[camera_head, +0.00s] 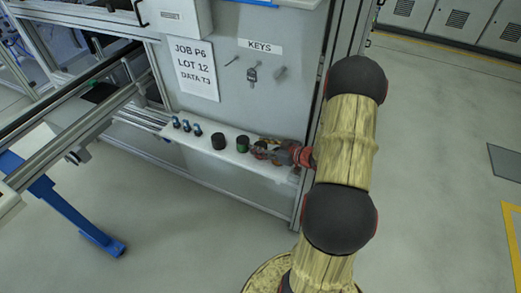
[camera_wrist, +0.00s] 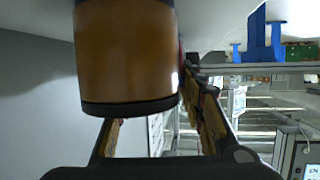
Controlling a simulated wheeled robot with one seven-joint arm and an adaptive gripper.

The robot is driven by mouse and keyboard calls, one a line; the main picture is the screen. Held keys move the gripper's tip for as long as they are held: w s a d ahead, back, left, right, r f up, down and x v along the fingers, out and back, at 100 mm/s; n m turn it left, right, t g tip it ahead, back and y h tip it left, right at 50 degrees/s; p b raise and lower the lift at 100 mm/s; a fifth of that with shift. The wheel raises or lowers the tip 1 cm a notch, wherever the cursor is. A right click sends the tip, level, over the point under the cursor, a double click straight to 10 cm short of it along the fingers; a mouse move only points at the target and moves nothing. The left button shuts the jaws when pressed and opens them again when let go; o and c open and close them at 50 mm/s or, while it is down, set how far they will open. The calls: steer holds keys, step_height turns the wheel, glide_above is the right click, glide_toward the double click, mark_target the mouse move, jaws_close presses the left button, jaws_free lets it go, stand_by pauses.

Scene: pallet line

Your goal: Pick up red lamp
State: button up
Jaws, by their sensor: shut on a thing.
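A row of lamps stands on the white shelf (camera_head: 230,148) below the grey panel. A dark round lamp (camera_head: 219,142) and a green lamp with a dark top (camera_head: 242,145) stand to the left of my gripper (camera_head: 264,149). A small dark reddish lamp (camera_head: 260,150) is at my gripper's fingers, partly hidden by them. In the wrist view, a large amber-brown cylinder with a black rim (camera_wrist: 125,50) fills the space between my fingers. My gripper (camera_wrist: 150,100) is shut on this lamp, whose colour looks more orange than red there. Its far end is out of frame.
Several small blue-topped parts (camera_head: 186,126) stand at the shelf's left end. Keys (camera_head: 252,75) hang on the panel above, beside a paper sign (camera_head: 195,68). A metal upright (camera_head: 318,110) is close by my arm. Open floor (camera_head: 435,140) lies to the right.

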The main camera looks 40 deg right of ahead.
steer(key=shift+r, duration=0.1)
steer(key=shift+r+p, duration=0.35)
steer(key=shift+r, duration=0.3)
steer(key=s+d+r+p, duration=0.2)
steer(key=s+r+p, duration=0.3)
steer(key=s+r, duration=0.6)
steer(key=v, duration=0.3)
steer(key=shift+a+f, duration=0.2)
steer(key=shift+a, duration=0.05)
steer(key=w+a+f, duration=0.4)
steer(key=w+a, duration=1.2)
steer(key=w, duration=0.1)
steer(key=a+f+m+h+b, duration=0.1)
steer(key=a+f, duration=0.4)
steer(key=a, duration=0.3)
steer(key=a+f+m+h, duration=0.1)
steer(key=a+f, duration=0.4)
steer(key=a, duration=0.4)
steer(key=shift+s+f+h+b, duration=0.3)
steer(key=shift+s+f+b, duration=0.05)
steer(key=shift+f+b, duration=0.05)
